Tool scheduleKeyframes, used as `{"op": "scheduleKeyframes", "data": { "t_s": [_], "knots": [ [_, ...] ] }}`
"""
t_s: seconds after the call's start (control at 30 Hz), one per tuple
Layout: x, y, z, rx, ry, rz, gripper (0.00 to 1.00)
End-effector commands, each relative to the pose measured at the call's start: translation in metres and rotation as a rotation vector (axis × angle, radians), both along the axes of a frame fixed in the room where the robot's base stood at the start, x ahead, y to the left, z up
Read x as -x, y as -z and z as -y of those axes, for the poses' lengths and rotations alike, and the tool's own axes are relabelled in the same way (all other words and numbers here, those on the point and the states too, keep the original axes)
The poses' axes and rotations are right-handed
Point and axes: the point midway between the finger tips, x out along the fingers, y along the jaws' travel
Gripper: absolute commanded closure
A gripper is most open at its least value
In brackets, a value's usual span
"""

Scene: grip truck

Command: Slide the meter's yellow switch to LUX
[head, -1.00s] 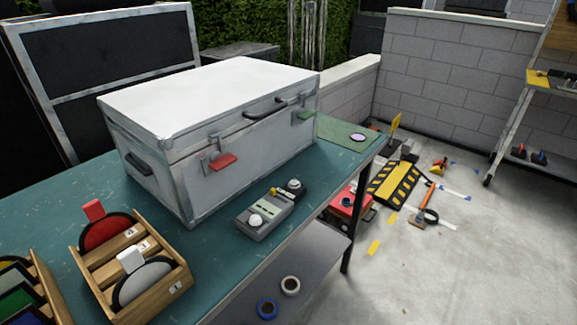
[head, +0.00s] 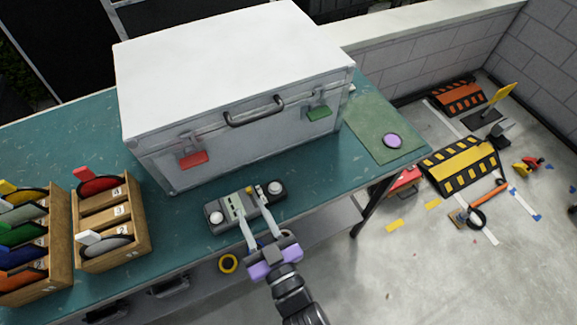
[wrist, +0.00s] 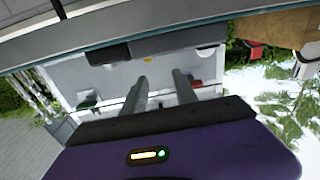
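The meter (head: 227,207) lies on the teal table in front of the white case. It is a grey body with a white dome at its left end and a darker unit at its right end. Its small yellow switch (head: 249,189) is on the far edge near the middle. The wrist view shows the meter (wrist: 174,43) and the yellow switch (wrist: 148,60) near the top. My gripper (head: 250,207) is open, its two fingers apart and reaching over the meter's near side. I cannot tell whether they touch it. The LUX label is not readable.
The white case (head: 235,65) with red and green latches stands close behind the meter. Wooden racks (head: 140,215) of coloured discs are at the left. A green mat (head: 365,130) with a purple disc (head: 392,141) is at the right. The table's front edge runs below the meter.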

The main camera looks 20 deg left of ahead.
Motion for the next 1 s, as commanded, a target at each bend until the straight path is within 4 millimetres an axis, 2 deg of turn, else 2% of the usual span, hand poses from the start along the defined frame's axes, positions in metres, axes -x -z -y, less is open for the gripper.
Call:
{"op": "scheduleKeyframes", "data": {
  "t_s": [0.03, 0.17, 0.37, 0.7, 1.0],
  "knots": [
    [0.000, 0.008, 0.001, 0.009, 0.000, -0.010, 0.65],
    [0.000, 0.019, 0.003, 0.019, 0.002, -0.031, 0.65],
    [-0.008, 0.016, -0.006, 0.007, 0.003, -0.040, 0.65],
    [-0.039, 0.015, -0.044, 0.007, 0.003, -0.040, 0.65],
    [-0.050, 0.017, -0.056, 0.009, 0.003, -0.040, 0.65]
  ]
}}
